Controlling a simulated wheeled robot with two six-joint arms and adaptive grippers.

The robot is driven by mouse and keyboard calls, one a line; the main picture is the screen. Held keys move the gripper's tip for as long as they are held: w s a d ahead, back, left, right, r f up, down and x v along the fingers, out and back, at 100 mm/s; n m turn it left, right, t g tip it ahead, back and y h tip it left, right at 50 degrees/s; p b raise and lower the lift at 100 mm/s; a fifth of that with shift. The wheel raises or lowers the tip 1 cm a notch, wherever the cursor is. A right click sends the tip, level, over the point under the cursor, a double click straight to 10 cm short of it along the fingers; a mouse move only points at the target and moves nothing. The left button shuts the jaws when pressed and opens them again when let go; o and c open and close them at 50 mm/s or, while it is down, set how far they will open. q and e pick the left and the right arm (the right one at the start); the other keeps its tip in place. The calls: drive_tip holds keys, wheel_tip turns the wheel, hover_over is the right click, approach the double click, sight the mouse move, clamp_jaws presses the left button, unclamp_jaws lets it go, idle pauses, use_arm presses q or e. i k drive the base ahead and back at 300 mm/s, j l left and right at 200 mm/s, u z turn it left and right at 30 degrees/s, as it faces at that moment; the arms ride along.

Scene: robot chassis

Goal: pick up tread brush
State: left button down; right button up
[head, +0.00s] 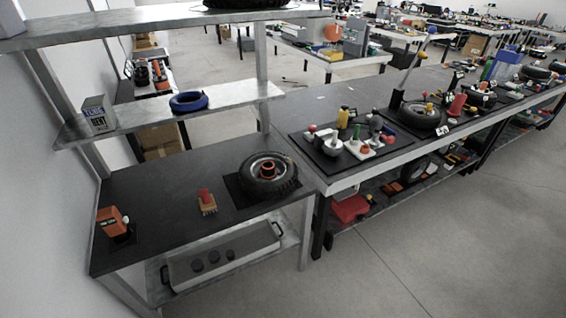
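A small brush (207,203) with a tan, bristly block and a red upright handle stands on the dark tabletop, and I take it for the tread brush. It sits near the middle of the table (160,190), left of a wheel with a tire (268,176). Nothing covers it. Neither of my grippers shows in the head view.
An orange-and-black tool (112,222) stands at the table's left end. A shelf (150,118) above holds a blue ring (188,102) and a box (97,113). A longer bench (400,140) with several tools and tires adjoins on the right. Open floor (430,240) lies in front.

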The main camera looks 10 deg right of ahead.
sight(206, 202)
drive_tip(key=i+u, duration=0.15)
drive_tip(key=i, duration=0.75)
